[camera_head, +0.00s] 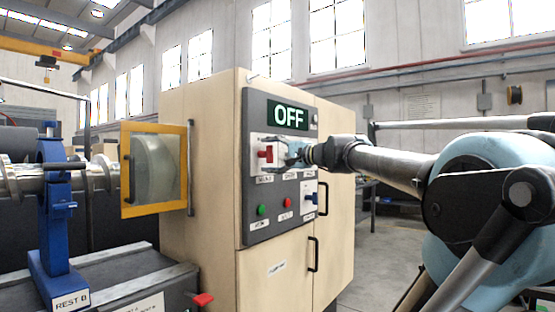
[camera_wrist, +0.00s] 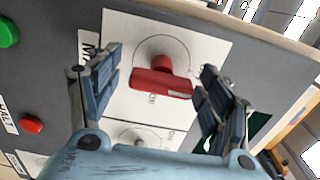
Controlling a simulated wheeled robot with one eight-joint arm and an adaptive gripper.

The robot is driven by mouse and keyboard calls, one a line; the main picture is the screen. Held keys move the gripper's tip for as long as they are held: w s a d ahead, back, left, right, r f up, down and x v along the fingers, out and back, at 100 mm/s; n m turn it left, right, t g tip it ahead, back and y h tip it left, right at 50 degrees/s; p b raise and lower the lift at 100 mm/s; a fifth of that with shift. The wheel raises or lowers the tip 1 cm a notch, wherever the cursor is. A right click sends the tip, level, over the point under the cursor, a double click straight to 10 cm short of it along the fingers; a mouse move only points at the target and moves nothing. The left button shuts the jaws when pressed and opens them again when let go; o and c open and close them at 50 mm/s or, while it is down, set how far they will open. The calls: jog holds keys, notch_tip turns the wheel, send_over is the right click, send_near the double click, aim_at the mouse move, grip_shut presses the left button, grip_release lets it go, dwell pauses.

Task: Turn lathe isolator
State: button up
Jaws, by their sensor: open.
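The red isolator handle (camera_head: 267,154) sits on a white plate at the upper left of the grey control panel (camera_head: 257,209). The display above it reads OFF (camera_head: 290,115). In the wrist view the red handle (camera_wrist: 160,84) lies across the middle of its plate, with a circle marked around it. My gripper (camera_head: 294,152) is open in front of the panel, close to the handle. In the wrist view its two blue-grey fingers stand on either side of the handle with gaps; I see no contact. My gripper hides part of the plate in the head view.
A green button (camera_head: 261,211) and a red button (camera_head: 287,216) sit below. The lathe with its yellow-framed guard (camera_head: 126,170) stands left of the beige cabinet (camera_head: 205,250).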

jog(key=v, duration=1.1)
jog(key=shift+s+d, duration=0.25)
jog(key=shift+d, duration=0.05)
dwell(0.3)
jog(key=shift+f, duration=0.15)
dwell(0.3)
jog(key=s+a+f+n+g+h, duration=0.1)
jog(key=s+f+n+g+h, duration=0.2)
jog(key=f, duration=1.1)
jog(key=s+f+n+g+h, duration=0.1)
jog(key=s+f+g+h, duration=0.25)
jog(key=f, duration=1.05)
jog(key=s+d+f+n+h, duration=0.1)
jog(key=s+d+f+h, duration=0.1)
jog(key=f, duration=0.5)
jog(key=s+d+f+n+g+h, duration=0.1)
jog(key=s+d+f+h, duration=0.2)
jog(key=f, duration=0.4)
jog(key=s+d+f+n+g+h, duration=0.1)
jog(key=s+d+f+h, duration=0.1)
jog(key=s+d+f, duration=0.2)
notch_tip(320, 180, down, 4)
jog(key=d, duration=0.2)
jog(key=shift+s+d+n+h, duration=0.2)
jog(key=shift+d+n+h, duration=0.05)
jog(key=shift+n+h, duration=0.1)
jog(key=shift+f, duration=0.1)
